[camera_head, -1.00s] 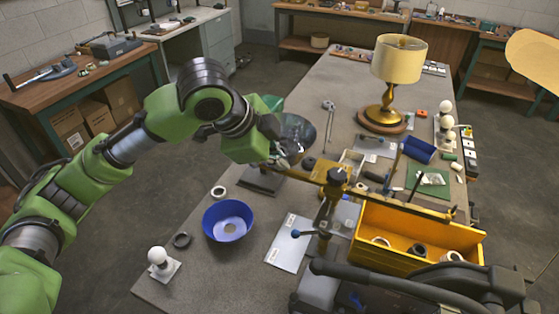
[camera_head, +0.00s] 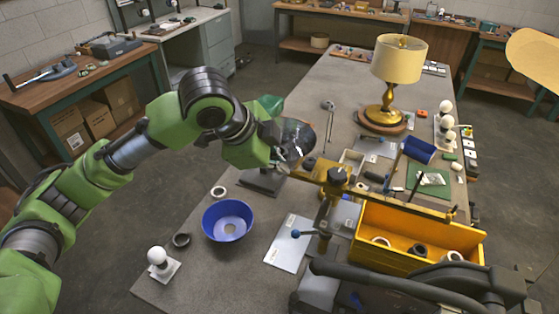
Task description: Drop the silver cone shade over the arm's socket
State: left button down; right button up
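The silver cone shade (camera_head: 297,131) looks dark and shiny and shows at the end of my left arm, above the table. My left gripper (camera_head: 285,155) is at the shade's near side. Its fingers are small, dark and partly hidden, so its grip on the shade is not clear. A dark flat base (camera_head: 262,182) is on the table below the gripper. A thin grey jointed arm (camera_head: 328,120) stands just behind and to the right of the shade. I cannot make out the socket; the shade and gripper may hide it.
A blue bowl-like shade (camera_head: 228,220), a ring (camera_head: 181,240) and a bulb on a white base (camera_head: 159,262) are at the near left. A yellow bin (camera_head: 420,228) and a brass-coloured bar (camera_head: 345,187) are at the right. A brass lamp (camera_head: 389,105) stands behind.

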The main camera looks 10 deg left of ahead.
pick_arm(q)
jog(key=shift+f, duration=0.4)
dwell(1.0)
jog(key=shift+f+p, duration=0.25)
jog(key=shift+p, duration=0.3)
jog(key=c, duration=2.8)
grip_release()
jog(key=o, duration=0.6)
